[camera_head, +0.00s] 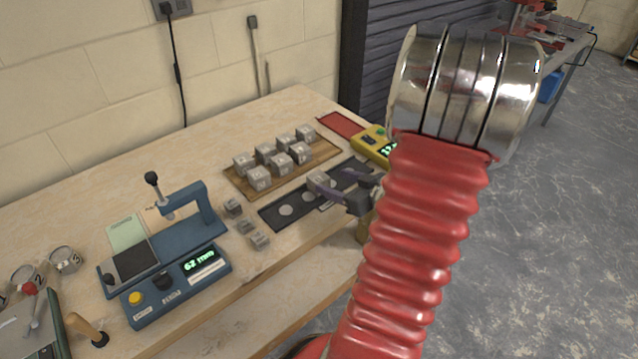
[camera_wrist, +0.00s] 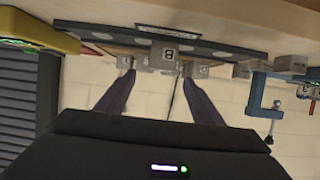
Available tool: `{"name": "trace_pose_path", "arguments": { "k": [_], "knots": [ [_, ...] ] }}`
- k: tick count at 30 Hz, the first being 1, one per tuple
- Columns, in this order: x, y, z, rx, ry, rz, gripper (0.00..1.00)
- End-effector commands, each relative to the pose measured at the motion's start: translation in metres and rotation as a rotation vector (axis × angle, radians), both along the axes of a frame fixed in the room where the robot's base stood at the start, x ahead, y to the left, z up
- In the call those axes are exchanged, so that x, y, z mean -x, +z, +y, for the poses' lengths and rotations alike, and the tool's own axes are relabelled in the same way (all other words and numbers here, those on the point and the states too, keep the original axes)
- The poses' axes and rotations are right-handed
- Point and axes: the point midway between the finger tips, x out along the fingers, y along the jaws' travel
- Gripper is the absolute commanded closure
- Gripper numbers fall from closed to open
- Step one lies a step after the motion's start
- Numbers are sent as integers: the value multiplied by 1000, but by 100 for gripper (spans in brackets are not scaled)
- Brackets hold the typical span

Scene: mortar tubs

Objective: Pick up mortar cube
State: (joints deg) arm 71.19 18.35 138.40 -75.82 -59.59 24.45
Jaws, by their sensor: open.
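A grey mortar cube (camera_head: 319,180) sits on a dark strip (camera_head: 270,216) with round pale spots, near the table's front edge. My gripper (camera_head: 331,181) is open and low over the strip, its fingers pointing at this cube. In the wrist view, which is upside down, a cube marked 8 (camera_wrist: 168,57) lies ahead between the fingertips of my gripper (camera_wrist: 158,76). I cannot tell whether the fingers touch it. Several more grey cubes (camera_head: 260,178) stand on a wooden board (camera_head: 238,185) behind the strip.
A blue press-like device (camera_head: 180,290) with a display stands to the left, with small cubes (camera_head: 246,226) beside it. A yellow device (camera_head: 374,143) and a red tray (camera_head: 340,124) are at the right end. Numbered cups (camera_head: 65,260) stand far left.

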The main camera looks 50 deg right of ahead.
Motion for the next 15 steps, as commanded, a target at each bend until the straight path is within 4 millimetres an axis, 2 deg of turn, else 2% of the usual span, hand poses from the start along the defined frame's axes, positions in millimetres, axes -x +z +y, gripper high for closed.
{"name": "trace_pose_path", "arguments": {
  "k": [9, 15],
  "knots": [
    [-42, -18, -3, -2, 4, 1, 39],
    [-60, -25, -6, -1, 1, 2, 39]
  ]
}}
